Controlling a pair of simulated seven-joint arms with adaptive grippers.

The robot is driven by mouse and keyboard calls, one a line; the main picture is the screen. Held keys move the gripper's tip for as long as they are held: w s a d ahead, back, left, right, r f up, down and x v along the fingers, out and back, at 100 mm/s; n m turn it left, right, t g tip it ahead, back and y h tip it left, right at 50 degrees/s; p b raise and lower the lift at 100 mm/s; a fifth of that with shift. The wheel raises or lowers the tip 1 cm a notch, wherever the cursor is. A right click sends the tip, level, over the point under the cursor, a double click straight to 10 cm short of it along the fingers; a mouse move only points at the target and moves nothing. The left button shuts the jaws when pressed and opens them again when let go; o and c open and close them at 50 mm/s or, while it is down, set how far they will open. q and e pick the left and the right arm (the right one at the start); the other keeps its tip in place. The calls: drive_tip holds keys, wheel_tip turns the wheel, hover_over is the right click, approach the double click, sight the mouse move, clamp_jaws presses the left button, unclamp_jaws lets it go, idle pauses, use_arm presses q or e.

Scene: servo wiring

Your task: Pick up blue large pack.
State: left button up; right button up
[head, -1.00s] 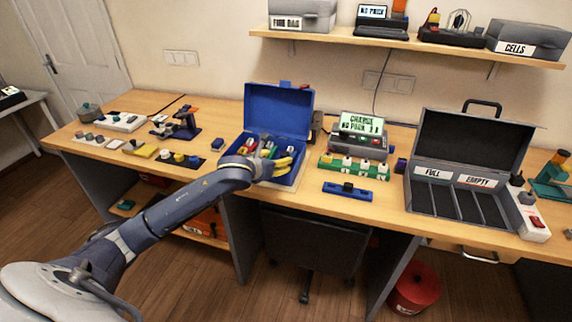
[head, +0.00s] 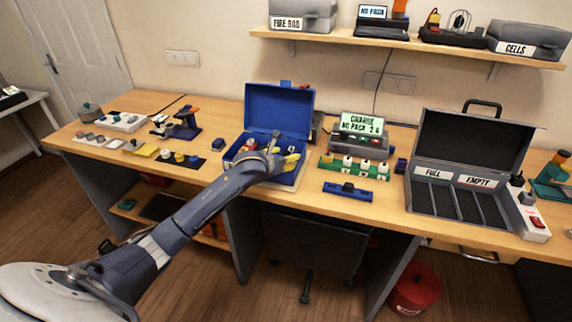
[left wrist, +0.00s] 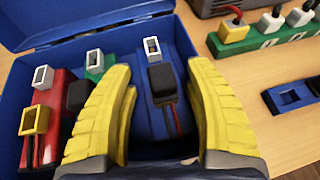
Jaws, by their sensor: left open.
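An open blue box (head: 280,108) stands on the bench and holds several packs. In the left wrist view, a blue pack (left wrist: 145,102) with a white connector, a black plug and dark and red wires stands in the box (left wrist: 95,28). My left gripper (head: 287,160) is over the box. Its yellow fingers (left wrist: 162,75) are open, one on each side of the blue pack in the picture; I cannot tell whether they touch it. A red pack (left wrist: 47,118) and a green pack (left wrist: 92,82) stand to the left, partly hidden by the left finger. My right gripper is not in view.
Right of the box are a green strip (head: 353,170) with white plugs, a charger with a lit screen (head: 361,123) and a blue holder (head: 348,191). A grey case (head: 473,140) with FULL and EMPTY labels stands farther right. The box's raised lid is behind my gripper.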

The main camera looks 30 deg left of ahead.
use_arm(q)
drive_tip(key=shift+d+f, duration=0.1)
drive_tip(key=shift+f, duration=0.15)
